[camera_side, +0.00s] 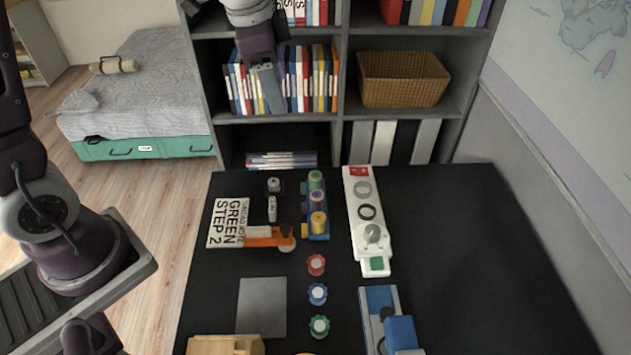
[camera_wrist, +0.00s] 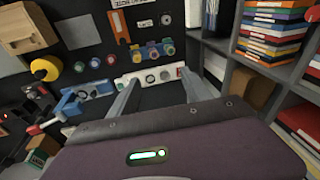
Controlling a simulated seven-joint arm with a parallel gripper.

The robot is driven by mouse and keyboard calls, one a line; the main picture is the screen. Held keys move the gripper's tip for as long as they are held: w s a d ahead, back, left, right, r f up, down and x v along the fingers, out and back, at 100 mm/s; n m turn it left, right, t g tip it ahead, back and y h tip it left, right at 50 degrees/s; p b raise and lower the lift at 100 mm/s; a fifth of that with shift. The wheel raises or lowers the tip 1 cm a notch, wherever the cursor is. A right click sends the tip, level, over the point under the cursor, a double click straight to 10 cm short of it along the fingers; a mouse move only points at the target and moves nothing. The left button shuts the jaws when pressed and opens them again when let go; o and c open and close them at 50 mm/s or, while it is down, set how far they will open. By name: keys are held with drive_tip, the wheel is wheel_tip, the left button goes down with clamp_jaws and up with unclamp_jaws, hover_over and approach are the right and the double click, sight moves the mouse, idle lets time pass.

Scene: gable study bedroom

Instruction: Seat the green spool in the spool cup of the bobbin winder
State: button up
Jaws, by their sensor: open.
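My gripper (camera_side: 270,98) is open and empty, held high in front of the bookshelf, well away from the table pieces. Its two fingers (camera_wrist: 163,92) stand wide apart in the wrist view. A green round piece with a pale top (camera_side: 319,327), apparently the green spool, stands on the black table near the front; it also shows in the wrist view (camera_wrist: 79,67). A long white device (camera_side: 357,205), apparently the bobbin winder, has a grey ring, a dark ring, a grey knob and a green pad. I cannot tell which ring is the spool cup.
Blue (camera_side: 317,293) and red (camera_side: 316,264) round pieces line up behind the green one. A blue rack (camera_side: 323,236) holds green, purple and yellow cylinders. A blue tool (camera_side: 398,330), orange piece (camera_side: 262,240), sign (camera_side: 228,222) and wooden box (camera_side: 224,345) stand around. The table's right side is clear.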

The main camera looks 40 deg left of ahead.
drive_tip(key=w+a+f+m+g, duration=0.15)
drive_tip(key=w+f+m, duration=0.25)
drive_tip(key=w+f, duration=0.65)
drive_tip(key=m+g, duration=0.1)
drive_tip(key=m, duration=0.2)
approach(315, 175)
drive_tip(key=shift+s+f, duration=0.1)
drive_tip(key=shift+s, duration=0.05)
drive_tip(key=shift+m, duration=0.3)
drive_tip(key=f, duration=1)
drive_tip(key=shift+w+a+f, duration=0.15)
drive_tip(key=shift+w, duration=0.25)
drive_tip(key=shift+c, duration=0.5)
clamp_jaws()
